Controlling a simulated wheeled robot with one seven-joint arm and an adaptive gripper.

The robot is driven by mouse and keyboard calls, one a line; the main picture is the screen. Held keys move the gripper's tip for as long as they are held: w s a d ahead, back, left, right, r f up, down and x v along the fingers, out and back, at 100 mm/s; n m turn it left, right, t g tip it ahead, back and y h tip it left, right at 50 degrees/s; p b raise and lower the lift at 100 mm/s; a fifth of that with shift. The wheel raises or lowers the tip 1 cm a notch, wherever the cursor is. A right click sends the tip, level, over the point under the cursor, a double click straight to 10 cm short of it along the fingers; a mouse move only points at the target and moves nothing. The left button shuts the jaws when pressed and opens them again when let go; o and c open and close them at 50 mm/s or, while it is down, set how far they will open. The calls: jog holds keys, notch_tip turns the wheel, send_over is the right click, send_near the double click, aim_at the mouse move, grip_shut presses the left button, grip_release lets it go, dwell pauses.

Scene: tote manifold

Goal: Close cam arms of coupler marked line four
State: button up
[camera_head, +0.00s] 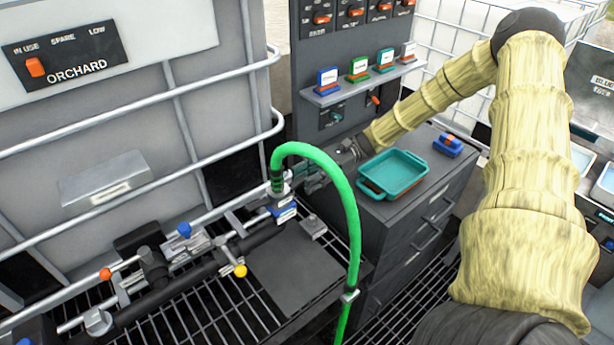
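A bright green hose (351,215) arches over and ends downward in a coupler (277,184) at the right end of the dark manifold pipe (190,285). A blue and white label block (284,211) sits just below the coupler; its writing is too small to read. My gripper (312,181) reaches in from the right, beside the coupler and partly behind the hose. Its fingertips are small and partly covered, so I cannot tell whether they touch the coupler or how far apart they are. The cam arms and their position cannot be made out.
Valves with blue (184,229), orange (105,274) and yellow (240,270) knobs line the manifold. A teal tray (394,170) and a blue object (448,145) stand on the dark cabinet. A shelf (365,83) holds several coloured blocks. A caged tote (120,120) fills the left.

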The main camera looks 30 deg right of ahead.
aim_at(296, 183)
grip_shut()
jog(key=shift+r+p, duration=0.2)
jog(key=shift+p, duration=0.15)
jog(key=shift+r+h+p, duration=0.35)
jog(key=shift+h+p, duration=0.15)
jog(key=shift+p, duration=0.25)
jog(key=h+p, duration=0.1)
jog(key=r+h+p, duration=0.1)
jog(key=p, duration=0.1)
jog(key=shift+a+r, duration=0.15)
jog(key=shift+a, duration=0.1)
jog(key=h+p, duration=0.2)
jog(key=a+r+h+p, duration=0.1)
jog(key=h+p, duration=0.1)
jog(key=shift+s+r+p, duration=0.1)
jog(key=shift+r+p, duration=0.05)
jog(key=shift+p, duration=0.2)
jog(key=h+p, duration=0.1)
jog(key=a+h+p, duration=0.1)
jog(key=h, duration=0.1)
jog(key=shift+a+r+t, duration=0.2)
jog(key=shift+r+t, duration=0.1)
jog(key=shift+s+a+r+h+p, duration=0.1)
jog(key=shift+a+h+p, duration=0.25)
jog(key=shift+h, duration=0.75)
